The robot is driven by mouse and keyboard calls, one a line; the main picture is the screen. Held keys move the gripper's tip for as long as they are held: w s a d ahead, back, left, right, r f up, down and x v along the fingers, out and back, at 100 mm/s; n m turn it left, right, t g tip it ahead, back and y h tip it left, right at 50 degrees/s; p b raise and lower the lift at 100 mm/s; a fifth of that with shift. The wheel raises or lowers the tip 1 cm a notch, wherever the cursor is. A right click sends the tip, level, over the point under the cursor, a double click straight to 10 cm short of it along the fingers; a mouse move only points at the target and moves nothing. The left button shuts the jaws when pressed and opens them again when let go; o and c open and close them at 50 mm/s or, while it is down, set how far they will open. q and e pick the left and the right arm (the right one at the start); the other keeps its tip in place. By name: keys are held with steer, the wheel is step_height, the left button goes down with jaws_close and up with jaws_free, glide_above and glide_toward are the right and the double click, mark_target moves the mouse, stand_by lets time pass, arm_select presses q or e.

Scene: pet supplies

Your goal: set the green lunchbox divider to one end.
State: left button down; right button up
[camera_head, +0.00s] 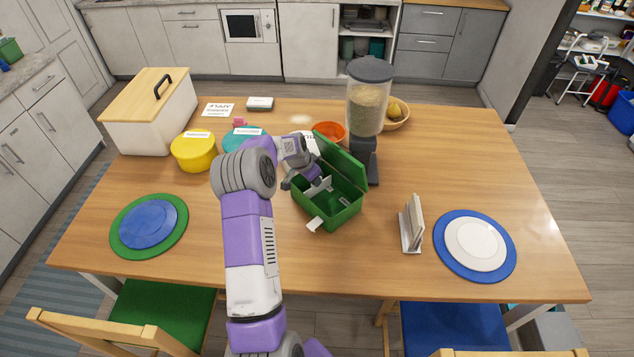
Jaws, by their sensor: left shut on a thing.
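The green lunchbox (347,217) stands open near the middle of the table, its lid (341,155) raised at the back right. A thin whitish divider (319,188) shows at the left part of its inside. My left gripper (305,184) reaches in over the box's left wall and is shut on the divider; its fingertips are small and partly hidden. Another small pale piece (343,201) shows inside to the right. A white latch tab (314,225) sticks out at the front. My right gripper is not in view.
A food dispenser (368,100) stands close behind the lid. Yellow (194,152) and teal (239,139) tubs stand behind my left arm. A holder (411,223) and a blue plate (449,256) with a white one are at the right. The table's front middle is clear.

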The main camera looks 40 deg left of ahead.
arm_select(q)
steer(key=c, duration=1.2)
jaws_free()
steer(key=shift+o, duration=0.2)
steer(key=v, duration=0.7)
steer(key=shift+r, duration=0.3)
steer(key=shift+s, duration=0.1)
